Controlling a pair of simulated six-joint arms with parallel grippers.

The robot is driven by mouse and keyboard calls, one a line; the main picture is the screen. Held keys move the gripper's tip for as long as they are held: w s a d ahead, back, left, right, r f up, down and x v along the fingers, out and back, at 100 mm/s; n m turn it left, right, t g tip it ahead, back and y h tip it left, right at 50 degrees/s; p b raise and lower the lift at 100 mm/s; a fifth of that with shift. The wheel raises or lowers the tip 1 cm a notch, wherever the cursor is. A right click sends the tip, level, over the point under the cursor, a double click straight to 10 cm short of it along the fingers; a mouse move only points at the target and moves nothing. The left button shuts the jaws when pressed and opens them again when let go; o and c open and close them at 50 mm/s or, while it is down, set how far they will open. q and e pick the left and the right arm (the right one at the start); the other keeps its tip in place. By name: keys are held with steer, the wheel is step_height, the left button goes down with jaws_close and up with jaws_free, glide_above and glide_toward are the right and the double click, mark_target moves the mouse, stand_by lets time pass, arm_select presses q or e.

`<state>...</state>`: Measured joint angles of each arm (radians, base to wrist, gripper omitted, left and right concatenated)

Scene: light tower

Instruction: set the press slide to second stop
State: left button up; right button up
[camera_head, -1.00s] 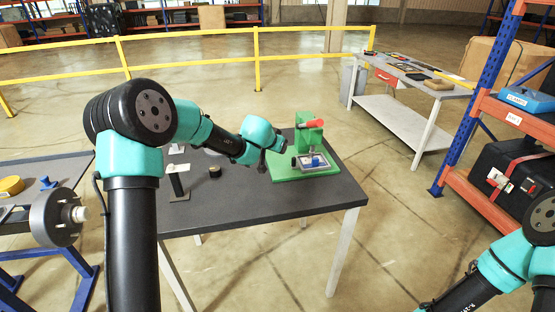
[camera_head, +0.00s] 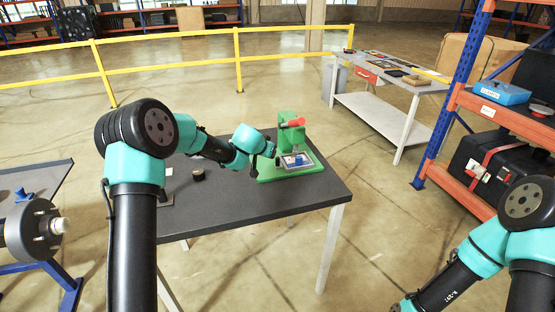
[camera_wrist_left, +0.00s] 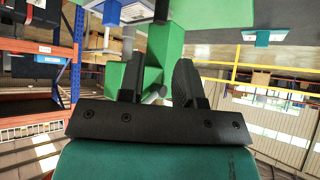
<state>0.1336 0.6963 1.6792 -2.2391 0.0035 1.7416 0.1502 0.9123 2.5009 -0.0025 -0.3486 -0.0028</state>
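The green press (camera_head: 289,138) stands on the far right part of the dark table. It has a green base plate, an upright and a red handle (camera_head: 293,122). A grey tray-like part with a blue piece (camera_head: 297,160) sits at its front. My left gripper (camera_head: 272,158) is just left of the press. In the left wrist view, my left gripper's two dark fingers (camera_wrist_left: 158,85) stand apart, with green press parts and a small grey rod end (camera_wrist_left: 156,92) beyond the gap. I cannot tell whether they touch. The slide and its stops are not clearly distinguishable.
The dark table (camera_head: 240,205) has free room at its front. A small black round object (camera_head: 198,174) lies left of the press. A grey workbench (camera_head: 385,105) and an orange-blue shelf (camera_head: 462,150) stand to the right. A yellow railing (camera_head: 170,72) runs behind.

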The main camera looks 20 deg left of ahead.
mark_target(277, 158)
arm_select(q)
steer(key=shift+x, duration=5.6)
steer(key=shift+c, duration=0.2)
jaws_close()
